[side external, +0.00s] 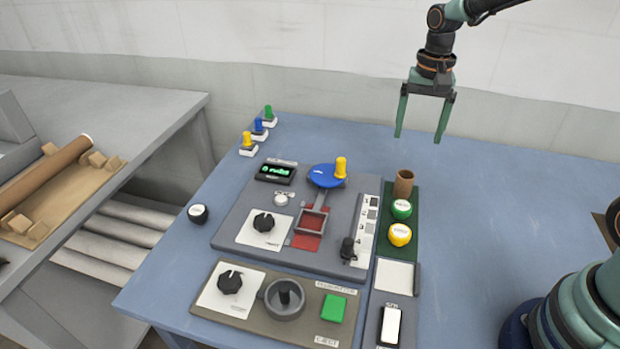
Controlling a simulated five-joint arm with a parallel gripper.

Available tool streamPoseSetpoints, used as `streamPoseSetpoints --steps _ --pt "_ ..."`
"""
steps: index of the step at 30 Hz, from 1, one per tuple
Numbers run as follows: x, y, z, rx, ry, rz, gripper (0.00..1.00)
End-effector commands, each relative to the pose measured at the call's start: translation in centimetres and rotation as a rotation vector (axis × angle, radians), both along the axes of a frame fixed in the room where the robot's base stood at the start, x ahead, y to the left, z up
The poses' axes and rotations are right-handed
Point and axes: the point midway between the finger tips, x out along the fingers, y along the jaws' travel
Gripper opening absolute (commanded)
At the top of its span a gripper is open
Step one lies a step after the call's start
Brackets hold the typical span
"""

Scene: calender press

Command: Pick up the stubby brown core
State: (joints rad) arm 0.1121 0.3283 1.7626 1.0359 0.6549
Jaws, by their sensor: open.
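The stubby brown core (403,184) is a short hollow brown tube. It stands upright at the far end of a dark green strip (412,237), behind a green round piece (401,209) and a yellow round piece (400,235). My gripper (418,138) is open and empty, with its two green fingers pointing down. It hangs above and behind the core in the side external view, apart from it.
A grey panel (235,217) with knobs, a slider and a blue disc (327,176) stands left of the core. Yellow, blue and green pegs (268,114) stand at the back left. A long brown roll (45,182) lies on the grey bench. The blue table (490,215) is clear right of the core.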

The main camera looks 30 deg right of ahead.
Motion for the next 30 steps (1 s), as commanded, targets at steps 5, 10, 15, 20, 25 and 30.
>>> streamPoseSetpoints --steps 5,10,15,20,25,30 --pt "0.3 -0.2 -1.6 0.002 0.019 -0.026 0.88" --pt "0.2 -0.2 -4.4 0.002 0.02 -0.025 0.88" --pt "0.3 -0.2 -6.8 0.002 0.018 -0.024 0.88" --pt "0.3 -0.2 -7.7 0.002 0.016 -0.023 0.88" --pt "0.4 0.0 -9.7 0.002 0.019 -0.022 0.88" --pt "0.5 0.0 -12.0 0.002 0.018 -0.023 0.88"
